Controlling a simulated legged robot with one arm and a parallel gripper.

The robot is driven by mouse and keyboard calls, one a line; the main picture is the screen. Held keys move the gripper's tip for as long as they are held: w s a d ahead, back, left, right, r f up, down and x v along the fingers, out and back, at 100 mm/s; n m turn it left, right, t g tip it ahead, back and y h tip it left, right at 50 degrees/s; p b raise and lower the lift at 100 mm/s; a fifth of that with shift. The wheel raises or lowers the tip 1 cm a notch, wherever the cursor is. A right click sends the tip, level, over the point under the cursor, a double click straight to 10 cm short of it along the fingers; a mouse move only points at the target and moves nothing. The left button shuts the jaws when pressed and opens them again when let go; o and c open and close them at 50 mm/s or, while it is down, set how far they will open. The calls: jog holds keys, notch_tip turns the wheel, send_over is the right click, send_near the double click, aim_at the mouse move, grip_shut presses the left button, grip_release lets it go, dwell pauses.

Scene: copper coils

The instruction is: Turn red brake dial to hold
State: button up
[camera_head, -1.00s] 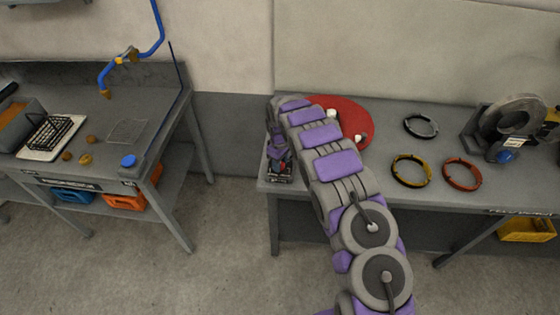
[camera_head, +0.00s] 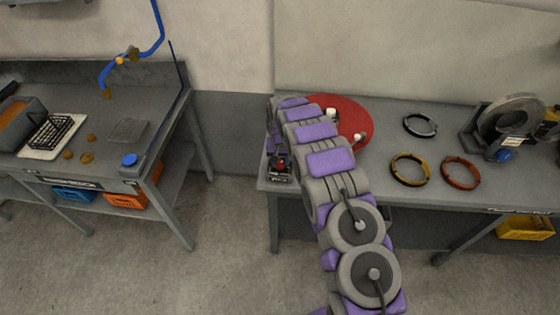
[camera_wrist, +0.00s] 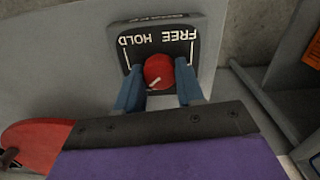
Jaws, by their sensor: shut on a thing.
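The red brake dial (camera_wrist: 158,71) is a round knob on a dark plate (camera_wrist: 192,61) lettered FREE and HOLD, upside down in the wrist view. HOLD is at the upper left and FREE at the upper right. A short white mark on the dial points to the lower left in that view. My gripper (camera_wrist: 160,67) has its blue-grey fingers on either side of the dial, shut on it. In the head view the dial (camera_head: 282,166) shows at the left end of the right-hand bench, with my gripper (camera_head: 277,152) over it.
A red disc (camera_head: 352,117) lies behind my arm on the bench (camera_head: 385,197). Grey, yellow (camera_head: 410,169) and orange (camera_head: 461,172) coil rings and a spool machine (camera_head: 507,125) are to the right. Open floor separates it from the left bench (camera_head: 110,168).

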jog(key=m, duration=0.3)
jog(key=shift+w+r+m, duration=0.1)
jog(key=shift+r+m, duration=0.05)
jog(key=shift+m, duration=0.15)
jog(key=shift+m+p, duration=0.35)
jog(key=shift+m, duration=1.65)
jog(key=o, duration=1)
jog(key=shift+a, duration=0.1)
jog(key=shift+o, duration=0.2)
notch_tip(320, 180, up, 17)
jog(key=p, duration=0.1)
